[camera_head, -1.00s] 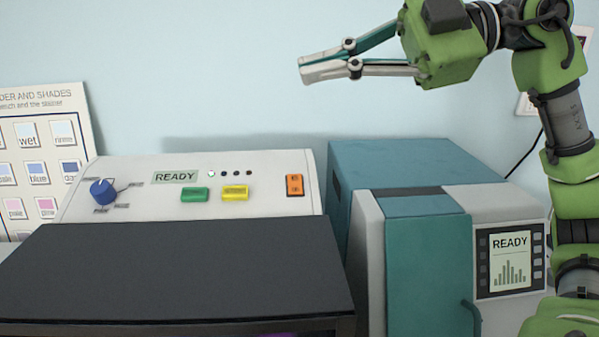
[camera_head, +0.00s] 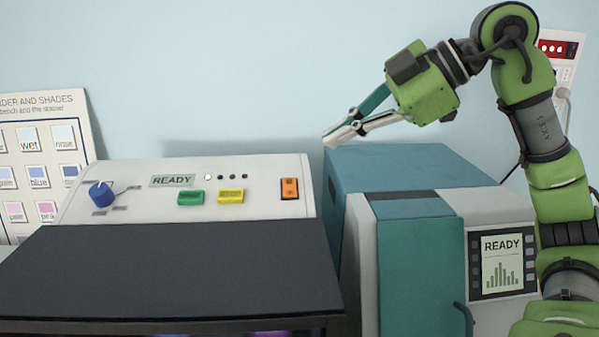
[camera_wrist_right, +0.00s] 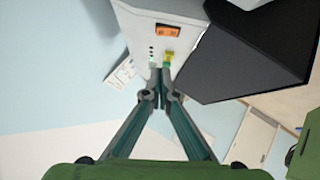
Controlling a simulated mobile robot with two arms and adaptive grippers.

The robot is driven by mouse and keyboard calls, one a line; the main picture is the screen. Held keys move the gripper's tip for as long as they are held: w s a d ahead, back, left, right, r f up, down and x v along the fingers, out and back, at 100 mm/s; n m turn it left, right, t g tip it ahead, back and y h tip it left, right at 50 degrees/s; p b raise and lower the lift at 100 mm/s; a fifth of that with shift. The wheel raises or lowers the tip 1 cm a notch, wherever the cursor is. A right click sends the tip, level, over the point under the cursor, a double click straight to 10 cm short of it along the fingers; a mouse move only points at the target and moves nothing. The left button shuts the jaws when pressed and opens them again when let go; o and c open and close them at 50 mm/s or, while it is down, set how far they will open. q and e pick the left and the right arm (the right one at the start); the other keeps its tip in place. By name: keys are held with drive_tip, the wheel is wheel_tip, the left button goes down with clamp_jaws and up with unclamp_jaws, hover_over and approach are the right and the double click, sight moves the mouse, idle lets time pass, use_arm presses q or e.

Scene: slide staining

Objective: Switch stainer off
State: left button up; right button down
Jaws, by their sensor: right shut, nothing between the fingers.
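The stainer is a white unit with a sloped panel (camera_head: 140,210) and a dark grey lid in front, at the left in the head view. Its panel shows a READY display (camera_head: 173,181), a blue knob (camera_head: 101,194), a green button (camera_head: 191,198), a yellow button (camera_head: 231,197) and an orange rocker switch (camera_head: 290,189) at its right end. The switch also shows in the right wrist view (camera_wrist_right: 167,31). My right gripper (camera_head: 338,137) is shut and empty, above and to the right of the switch, apart from it. My left gripper is not in view.
A teal and white machine (camera_head: 420,175) with its own READY screen (camera_head: 502,262) stands right of the stainer. A card of shade samples (camera_head: 40,155) leans at the left. A white wall box with a red display (camera_head: 557,48) is at the upper right. Space above the stainer is free.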

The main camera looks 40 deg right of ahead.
sight(283, 181)
drive_tip(key=x, duration=0.7)
drive_tip(key=shift+w+a+f+p, duration=0.2)
drive_tip(key=shift+p, duration=0.2)
drive_tip(key=shift+w+f, duration=0.35)
drive_tip(key=shift+f, duration=0.2)
drive_tip(key=shift+w+f, duration=0.35)
drive_tip(key=shift+f, duration=0.2)
drive_tip(key=shift+w+d+f, duration=0.2)
drive_tip(key=shift+f, duration=0.3)
drive_tip(key=shift+w+d+f, duration=0.2)
drive_tip(key=shift+f, duration=0.25)
